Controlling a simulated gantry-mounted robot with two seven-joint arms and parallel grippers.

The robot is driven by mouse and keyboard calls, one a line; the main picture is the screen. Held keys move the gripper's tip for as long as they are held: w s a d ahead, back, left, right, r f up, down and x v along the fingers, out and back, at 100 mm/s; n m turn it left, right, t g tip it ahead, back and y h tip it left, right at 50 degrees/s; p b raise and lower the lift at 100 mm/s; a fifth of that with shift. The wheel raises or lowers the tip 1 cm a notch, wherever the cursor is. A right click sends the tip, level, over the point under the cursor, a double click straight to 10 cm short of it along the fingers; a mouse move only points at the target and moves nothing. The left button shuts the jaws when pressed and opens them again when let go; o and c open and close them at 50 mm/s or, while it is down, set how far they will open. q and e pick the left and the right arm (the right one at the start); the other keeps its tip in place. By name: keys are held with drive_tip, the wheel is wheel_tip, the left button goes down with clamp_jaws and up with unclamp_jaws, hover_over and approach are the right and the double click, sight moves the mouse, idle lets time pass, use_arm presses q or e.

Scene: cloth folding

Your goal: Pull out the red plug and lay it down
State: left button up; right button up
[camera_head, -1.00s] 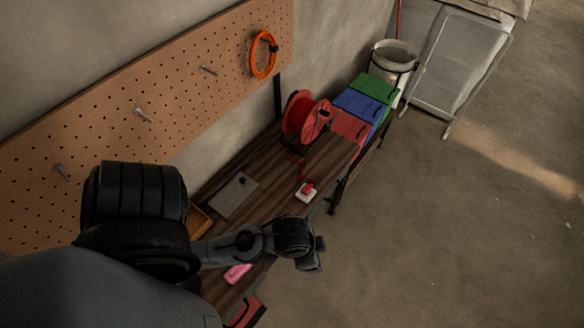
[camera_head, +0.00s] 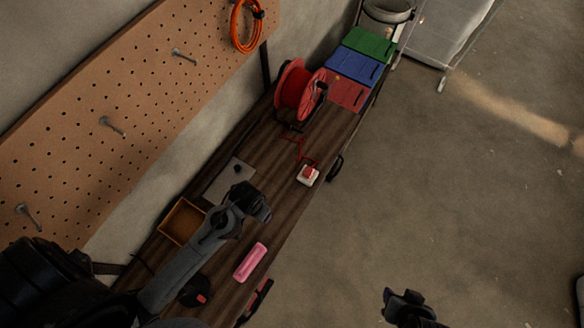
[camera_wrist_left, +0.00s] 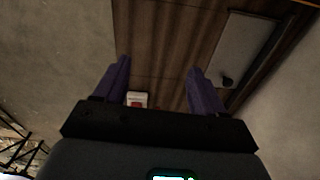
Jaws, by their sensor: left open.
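The red plug (camera_head: 308,171) sits on a white socket box (camera_head: 309,182) near the right edge of the wooden workbench. A red cord (camera_head: 298,149) runs from beside it toward the red reel (camera_head: 297,90). In the left wrist view the white box (camera_wrist_left: 137,96) and red plug (camera_wrist_left: 136,104) show small and dark beside the left finger. My left gripper (camera_head: 258,204) is open and empty above the bench, nearer than the plug and to its left in the head view. It also shows in the left wrist view (camera_wrist_left: 159,70). My right gripper (camera_head: 402,302) hangs over the floor; its jaws are unclear.
A grey plate (camera_head: 218,187) with a black knob, an orange tray (camera_head: 175,226) and a pink block (camera_head: 250,262) lie on the bench. Red, blue (camera_head: 357,66) and green boxes stand at its far end. A pegboard (camera_head: 110,75) with pegs lines the wall. Floor at right is clear.

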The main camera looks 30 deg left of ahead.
use_arm(q)
drive_tip(key=w+f+g+b, duration=0.1)
drive_tip(key=w+f+b, duration=0.1)
drive_tip(key=w+f, duration=0.55)
drive_tip(key=b, duration=0.4)
approach(308, 172)
drive_tip(key=shift+f+n, duration=0.1)
drive_tip(key=shift+n, duration=0.2)
drive_tip(key=shift+f, duration=0.15)
drive_tip(key=shift+f+b, duration=0.4)
drive_tip(key=shift+b, duration=0.05)
wheel_tip(308, 172, down, 4)
drive_tip(key=b, duration=0.4)
drive_tip(key=shift+f+b, duration=0.15)
drive_tip(key=shift+b, duration=0.25)
drive_tip(key=shift+f+b, duration=0.85)
drive_tip(key=shift+f, duration=0.95)
drive_tip(key=shift+p, duration=0.3)
